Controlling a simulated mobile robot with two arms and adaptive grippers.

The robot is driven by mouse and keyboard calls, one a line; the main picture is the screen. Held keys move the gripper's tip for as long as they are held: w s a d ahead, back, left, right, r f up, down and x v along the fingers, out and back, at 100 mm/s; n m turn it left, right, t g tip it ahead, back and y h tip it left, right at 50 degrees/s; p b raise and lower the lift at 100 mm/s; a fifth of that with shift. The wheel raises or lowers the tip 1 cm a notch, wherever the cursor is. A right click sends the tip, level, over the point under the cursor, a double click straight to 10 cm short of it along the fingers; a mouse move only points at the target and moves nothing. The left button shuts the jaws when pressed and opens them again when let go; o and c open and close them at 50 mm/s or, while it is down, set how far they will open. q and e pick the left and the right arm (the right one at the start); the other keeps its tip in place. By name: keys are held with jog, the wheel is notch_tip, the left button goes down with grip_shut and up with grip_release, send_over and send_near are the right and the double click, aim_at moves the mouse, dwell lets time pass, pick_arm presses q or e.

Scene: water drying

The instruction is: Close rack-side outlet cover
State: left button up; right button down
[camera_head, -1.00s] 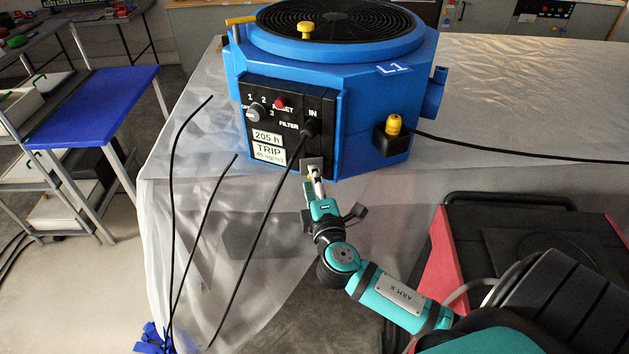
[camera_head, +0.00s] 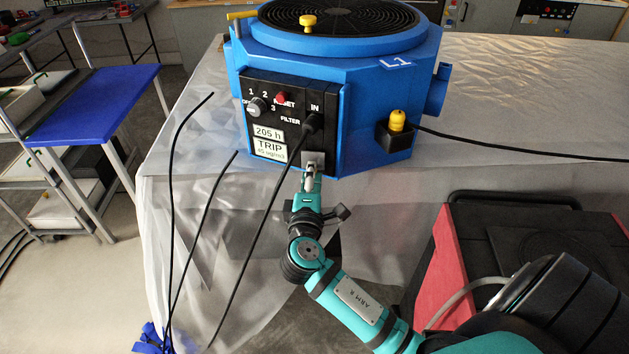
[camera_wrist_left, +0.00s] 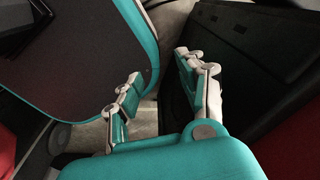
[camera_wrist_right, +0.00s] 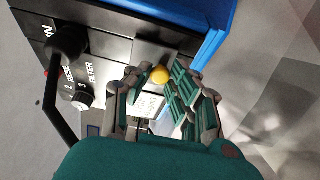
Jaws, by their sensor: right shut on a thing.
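The blue machine (camera_head: 375,105) marked L1 stands on the sheet-covered table with a black control panel (camera_head: 287,118) on its front. A small grey cover plate (camera_head: 314,157) sits at the panel's lower right corner; it also shows in the right wrist view (camera_wrist_right: 150,52) with a yellow knob (camera_wrist_right: 160,75). My right gripper (camera_head: 311,172) is at this plate, its fingers shut on the yellow knob. The fingers hide part of the plate, and I cannot tell its exact angle. My left gripper (camera_wrist_left: 157,92) is open and empty, seen only in the left wrist view.
A black plug (camera_head: 312,122) with a hanging cable sits in the IN socket just above the plate. Two more black cables hang at the left. A yellow-topped black fitting (camera_head: 396,130) is to the right. A red-and-black case (camera_head: 520,235) stands at lower right.

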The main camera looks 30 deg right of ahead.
jog(key=m+g+h+b, duration=0.1)
jog(key=w+m+g+h+b, duration=0.1)
jog(key=m+g+h, duration=0.1)
jog(key=shift+w+a+f+g+h+b, duration=0.1)
jog(key=shift+w+f+g+h+b, duration=0.1)
jog(key=shift+g+h+b, duration=0.15)
dwell(0.3)
jog(key=c, duration=1.2)
grip_release()
jog(key=shift+r, duration=0.15)
jog(key=shift+s, duration=0.1)
jog(key=v, duration=0.7)
jog(key=shift+a, duration=0.2)
